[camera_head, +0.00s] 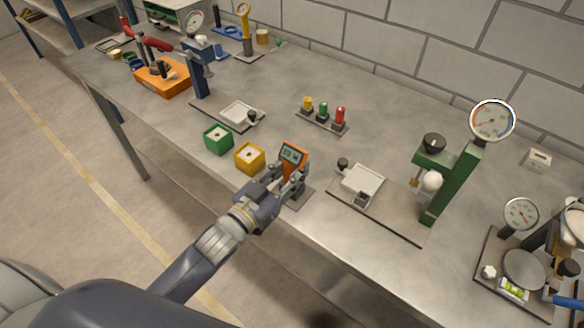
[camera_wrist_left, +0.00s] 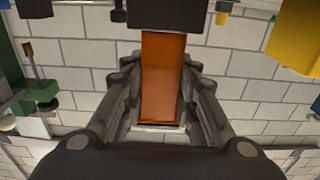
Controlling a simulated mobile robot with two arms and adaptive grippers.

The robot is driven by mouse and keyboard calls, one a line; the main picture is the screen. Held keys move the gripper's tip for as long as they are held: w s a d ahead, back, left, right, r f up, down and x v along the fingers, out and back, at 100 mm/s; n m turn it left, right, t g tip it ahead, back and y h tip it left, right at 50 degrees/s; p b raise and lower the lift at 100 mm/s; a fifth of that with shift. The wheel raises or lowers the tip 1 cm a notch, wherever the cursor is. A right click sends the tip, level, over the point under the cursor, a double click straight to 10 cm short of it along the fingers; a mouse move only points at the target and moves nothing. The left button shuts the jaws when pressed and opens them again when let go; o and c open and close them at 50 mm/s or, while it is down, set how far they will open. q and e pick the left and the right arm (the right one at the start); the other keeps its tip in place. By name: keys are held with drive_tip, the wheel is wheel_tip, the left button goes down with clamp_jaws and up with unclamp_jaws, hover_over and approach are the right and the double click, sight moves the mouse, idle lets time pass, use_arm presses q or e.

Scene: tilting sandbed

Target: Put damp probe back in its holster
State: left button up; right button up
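The damp probe (camera_head: 293,154) is an orange meter with a dark display, near the bench's front edge in the head view. My left gripper (camera_head: 290,182) is at its near side, with a finger on each side of it. In the left wrist view the orange body (camera_wrist_left: 163,80) lies between the fingers, which appear shut on it. A black block (camera_wrist_left: 166,14) covers one end of the probe there; I cannot tell if it is the holster. A flat grey plate (camera_head: 298,199) lies under the gripper, partly hidden. My right gripper is not in view.
A plate with a white tray (camera_head: 362,184) and a green gauge stand (camera_head: 455,185) are to the right. Colored knobs (camera_head: 323,113) stand behind. Bare bench lies between them.

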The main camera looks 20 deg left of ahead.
use_arm(q)
drive_tip(key=o, duration=0.5)
drive_tip(key=shift+c, duration=0.2)
drive_tip(key=v, duration=1.2)
drive_tip(key=s+a+f+n+g+y, duration=0.1)
drive_tip(key=s+a+f+g+y, duration=0.1)
drive_tip(key=f, duration=0.9)
drive_tip(key=s+a+f+g+y, duration=0.1)
drive_tip(key=s+a+f+g, duration=0.15)
drive_tip(key=f, duration=0.85)
drive_tip(key=s+a+f+n+g+y, duration=0.1)
drive_tip(key=a+f+g+y, duration=0.1)
drive_tip(key=f, duration=1)
drive_tip(key=s+d+f+g, duration=0.1)
drive_tip(key=s+f+g, duration=0.3)
drive_tip(key=s+f, duration=0.6)
drive_tip(key=s+d+f+g+y, duration=0.1)
drive_tip(key=s+f+g, duration=0.4)
drive_tip(key=s+f, duration=0.6)
drive_tip(key=s, duration=0.5)
drive_tip(key=shift+s+f, duration=0.2)
